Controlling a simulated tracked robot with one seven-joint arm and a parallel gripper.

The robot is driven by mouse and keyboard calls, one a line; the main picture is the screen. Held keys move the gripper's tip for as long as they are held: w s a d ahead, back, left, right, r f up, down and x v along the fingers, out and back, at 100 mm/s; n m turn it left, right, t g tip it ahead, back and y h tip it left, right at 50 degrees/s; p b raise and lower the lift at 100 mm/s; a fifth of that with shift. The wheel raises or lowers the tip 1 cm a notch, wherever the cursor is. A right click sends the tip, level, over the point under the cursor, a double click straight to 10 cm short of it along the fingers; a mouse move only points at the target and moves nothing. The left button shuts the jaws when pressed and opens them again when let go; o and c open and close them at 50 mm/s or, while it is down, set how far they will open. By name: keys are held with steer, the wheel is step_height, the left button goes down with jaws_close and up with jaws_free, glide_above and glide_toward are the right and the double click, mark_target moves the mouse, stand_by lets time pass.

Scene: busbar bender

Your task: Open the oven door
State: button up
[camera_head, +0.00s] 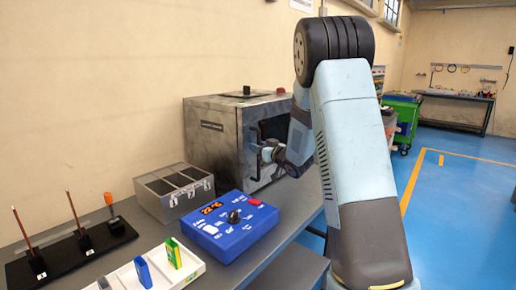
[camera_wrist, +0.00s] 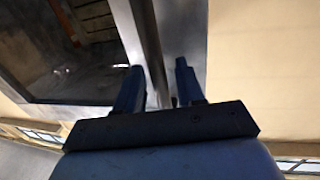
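The oven (camera_head: 215,125) is a grey, dark-stained metal box at the back of the bench. Its door (camera_head: 253,135), on the right-facing side, looks shut and has a dark window, which also fills the upper left of the wrist view (camera_wrist: 75,50). My gripper (camera_head: 268,152) is at the door front. In the wrist view, its two blue fingers (camera_wrist: 158,85) stand apart on either side of a grey metal bar (camera_wrist: 150,45), which looks like the door handle. I see no clear contact between fingers and bar. My arm hides part of the door.
A blue control box (camera_head: 230,228) with a display and knob stands on the bench before the oven. Left of it are a grey metal case (camera_head: 172,190), a white tray (camera_head: 150,268) and a black stand with rods (camera_head: 70,255). Blue floor lies open to the right.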

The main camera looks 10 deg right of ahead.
steer(key=shift+c, duration=0.3)
jaws_close()
